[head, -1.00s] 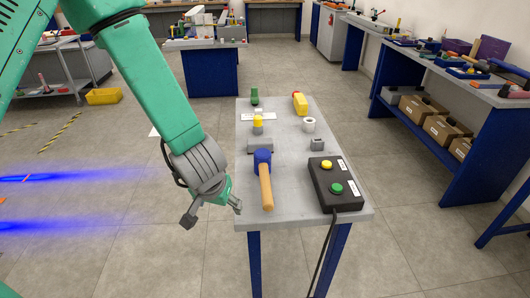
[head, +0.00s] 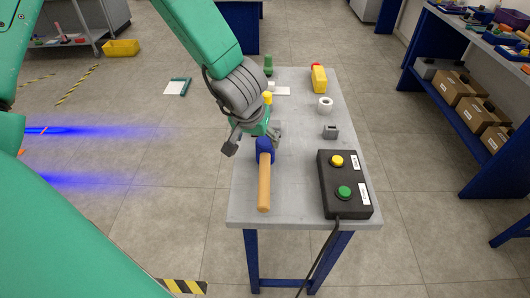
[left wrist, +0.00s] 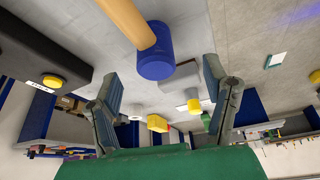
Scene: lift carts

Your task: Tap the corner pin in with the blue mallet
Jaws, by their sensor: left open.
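The blue mallet lies on the grey table, its blue head (head: 264,147) away from me and its wooden handle (head: 264,186) pointing toward me. My left gripper (head: 252,143) is open and empty at the mallet head, its fingers spread to either side. In the left wrist view the mallet head (left wrist: 155,55) shows between and beyond the open fingers, and I cannot tell whether they touch it. A yellow-topped piece (head: 267,97), possibly the corner pin, stands behind the gripper, partly hidden. It also shows in the left wrist view (left wrist: 194,105). My right gripper is not in view.
A black button box (head: 344,183) with yellow and green buttons sits right of the mallet, its cable hanging off the front edge. A white roll (head: 325,105), a small grey block (head: 330,132) and a yellow object (head: 319,79) stand farther back. Bare tabletop (head: 295,170) lies between mallet and box.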

